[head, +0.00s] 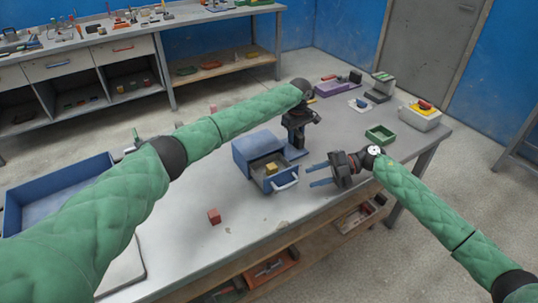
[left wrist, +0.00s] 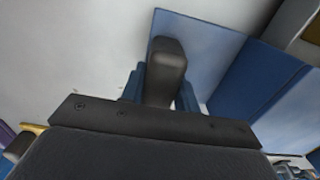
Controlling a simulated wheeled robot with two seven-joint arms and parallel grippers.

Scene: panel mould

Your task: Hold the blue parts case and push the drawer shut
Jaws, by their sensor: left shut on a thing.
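The blue parts case (head: 253,148) stands on the grey bench. Its drawer (head: 264,183) is out toward the front, with a yellow block (head: 271,169) inside and a pale handle (head: 286,184) in front. My left gripper (head: 296,146) points down at the case's right side. In the left wrist view its blue fingers (left wrist: 160,92) are on both sides of a dark upright bar (left wrist: 166,60) by the case's blue plate (left wrist: 200,38). My right gripper (head: 316,175) is open and empty, its blue fingers pointing left, a little right of the drawer handle and apart from it.
A red cube (head: 214,216) lies on the bench in front of the case. A blue tray (head: 62,192) is at the left. A green tray (head: 380,134) and a grey box (head: 420,117) stand at the right. The bench's front edge (head: 290,222) runs close by the drawer.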

